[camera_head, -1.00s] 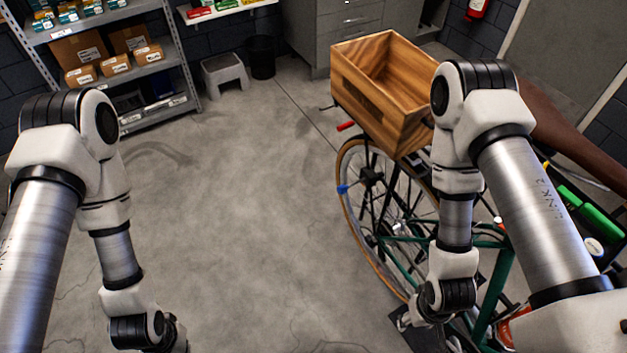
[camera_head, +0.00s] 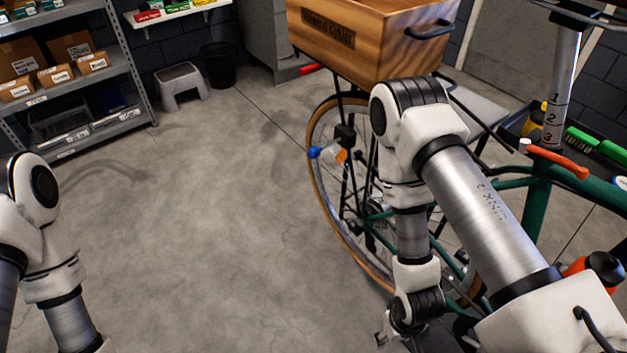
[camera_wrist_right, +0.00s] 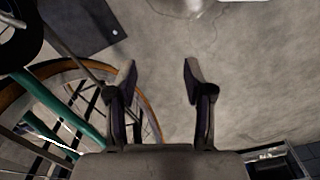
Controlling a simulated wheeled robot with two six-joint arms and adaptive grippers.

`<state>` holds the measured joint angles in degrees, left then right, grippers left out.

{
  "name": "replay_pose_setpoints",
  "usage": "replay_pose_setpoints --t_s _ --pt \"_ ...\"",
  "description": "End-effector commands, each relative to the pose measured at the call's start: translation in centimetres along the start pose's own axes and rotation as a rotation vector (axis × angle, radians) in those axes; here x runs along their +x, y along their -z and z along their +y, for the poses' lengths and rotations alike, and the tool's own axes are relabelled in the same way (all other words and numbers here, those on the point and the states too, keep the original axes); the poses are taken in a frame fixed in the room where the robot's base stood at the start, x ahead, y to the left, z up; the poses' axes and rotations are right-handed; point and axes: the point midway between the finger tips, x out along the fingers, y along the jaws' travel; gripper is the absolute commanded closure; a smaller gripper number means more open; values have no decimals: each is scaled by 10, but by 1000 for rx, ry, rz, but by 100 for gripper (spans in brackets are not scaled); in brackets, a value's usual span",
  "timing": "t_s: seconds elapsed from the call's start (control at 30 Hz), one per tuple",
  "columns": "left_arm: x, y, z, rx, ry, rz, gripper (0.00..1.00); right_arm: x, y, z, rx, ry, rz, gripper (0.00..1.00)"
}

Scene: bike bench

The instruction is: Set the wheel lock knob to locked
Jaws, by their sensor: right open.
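A small blue knob (camera_head: 314,152) with a pale and orange part beside it sits at the left side of the bike's rear wheel (camera_head: 311,185), below the crate. It looks like the wheel lock knob, but I cannot read its setting. My right arm hangs in front of the wheel, to the right of and below the knob. In the right wrist view my right gripper (camera_wrist_right: 160,80) is open and empty, its fingers apart above the floor with the wheel on the left. My left arm is at the lower left, its gripper out of frame.
A wooden crate (camera_head: 345,45) sits above the wheel. The green frame (camera_head: 538,205) carries a red lever (camera_head: 558,159) at the seat post. Shelving (camera_head: 75,90), a step stool (camera_head: 182,86) and a black bin (camera_head: 218,65) stand at the back. The floor left of the bike is clear.

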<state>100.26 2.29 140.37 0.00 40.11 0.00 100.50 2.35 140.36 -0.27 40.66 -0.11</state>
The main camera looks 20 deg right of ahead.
Motion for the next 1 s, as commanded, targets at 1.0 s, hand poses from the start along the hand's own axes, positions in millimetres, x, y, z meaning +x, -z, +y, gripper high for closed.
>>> replay_pose_setpoints --t_s 1.0 --pt "52 0 0 0 0 0 100 -257 319 -76 -314 294 1540 48"
